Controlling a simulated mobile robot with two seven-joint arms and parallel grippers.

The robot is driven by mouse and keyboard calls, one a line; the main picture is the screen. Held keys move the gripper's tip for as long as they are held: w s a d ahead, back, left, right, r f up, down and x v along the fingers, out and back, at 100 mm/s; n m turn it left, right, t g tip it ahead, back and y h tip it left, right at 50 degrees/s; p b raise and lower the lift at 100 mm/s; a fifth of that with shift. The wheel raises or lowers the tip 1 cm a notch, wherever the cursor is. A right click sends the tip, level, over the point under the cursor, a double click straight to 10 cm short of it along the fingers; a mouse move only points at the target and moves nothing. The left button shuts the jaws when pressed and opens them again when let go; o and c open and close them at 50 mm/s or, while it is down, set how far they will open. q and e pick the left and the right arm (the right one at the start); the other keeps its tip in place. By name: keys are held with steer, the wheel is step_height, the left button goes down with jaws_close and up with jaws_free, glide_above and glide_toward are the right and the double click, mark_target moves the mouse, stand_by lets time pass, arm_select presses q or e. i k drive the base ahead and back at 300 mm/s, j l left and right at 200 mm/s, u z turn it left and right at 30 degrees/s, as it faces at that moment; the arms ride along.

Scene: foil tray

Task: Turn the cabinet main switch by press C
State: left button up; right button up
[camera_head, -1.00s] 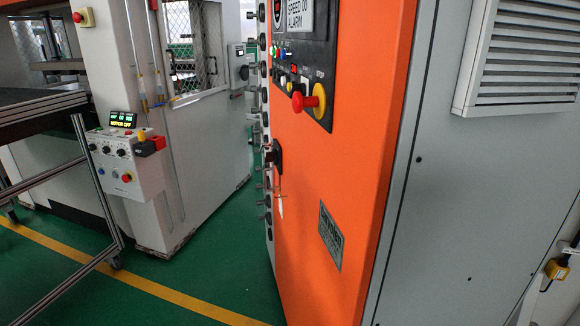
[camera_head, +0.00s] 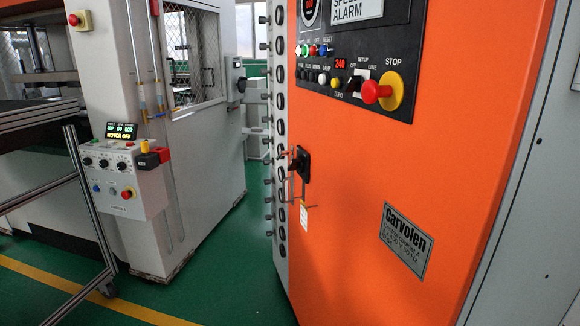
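The orange cabinet door (camera_head: 345,240) fills the right half of the head view. Its black control panel (camera_head: 397,107) carries small coloured buttons, a red 240 display, black knobs and a red STOP button (camera_head: 374,92) on a yellow base. A black handle or lock (camera_head: 302,163) with a hanging tag sits lower on the door. A grey box with a dark rotary knob (camera_head: 240,85) is on the side of the white machine, left of the cabinet. I cannot tell which of these is the main switch. Neither gripper is in view.
The white press (camera_head: 115,45) stands at the left with a control box (camera_head: 126,178) reading MOTOR OFF. A metal-framed table (camera_head: 85,200) is in front of it. Green floor (camera_head: 235,285) is clear between press and cabinet, with a yellow line (camera_head: 85,293).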

mark_target(297, 164)
steer(key=i+j+z, duration=0.2)
steer(key=z, duration=0.2)
steer(key=i+j+z, duration=0.2)
steer(key=z, duration=0.25)
steer(key=j, duration=0.1)
